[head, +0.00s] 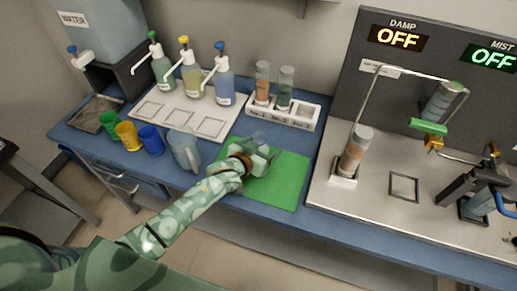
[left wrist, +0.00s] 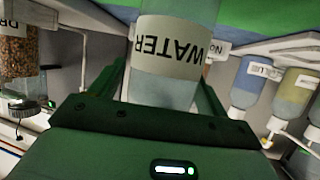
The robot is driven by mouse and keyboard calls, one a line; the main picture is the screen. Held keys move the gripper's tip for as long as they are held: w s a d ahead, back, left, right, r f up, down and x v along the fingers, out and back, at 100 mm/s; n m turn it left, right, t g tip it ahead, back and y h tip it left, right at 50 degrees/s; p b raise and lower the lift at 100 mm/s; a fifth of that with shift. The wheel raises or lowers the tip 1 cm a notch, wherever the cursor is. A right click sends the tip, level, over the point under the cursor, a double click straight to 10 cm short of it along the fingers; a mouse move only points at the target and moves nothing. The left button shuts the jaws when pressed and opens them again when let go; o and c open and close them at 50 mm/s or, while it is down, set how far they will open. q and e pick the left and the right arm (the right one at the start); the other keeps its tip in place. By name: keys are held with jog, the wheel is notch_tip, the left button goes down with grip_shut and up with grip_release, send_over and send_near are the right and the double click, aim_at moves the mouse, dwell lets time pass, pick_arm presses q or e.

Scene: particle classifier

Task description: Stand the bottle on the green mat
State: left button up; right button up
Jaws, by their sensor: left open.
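The bottle (left wrist: 173,50) is clear, with a white label reading WATER. It shows upside down in the left wrist view, between the two dark green fingers of my left gripper (left wrist: 165,88). The fingers are open, one on each side of it. In the head view my left gripper (head: 262,158) is over the upper left part of the green mat (head: 285,185), and the bottle's clear top (head: 260,137) pokes up beside it. The bottle looks upright on or just above the mat; its base is hidden. My right gripper is not in view.
A clear pitcher (head: 186,150) and blue, yellow and green cups (head: 128,135) stand left of the mat. Behind are pump bottles (head: 192,78) by a white tray (head: 180,118) and a white rack (head: 300,114) with two jars. A metal station (head: 378,205) stands right. The mat's lower part is clear.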

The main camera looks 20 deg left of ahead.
pick_arm(q)
jog(key=p+v, duration=0.3)
jog(key=v, duration=0.9)
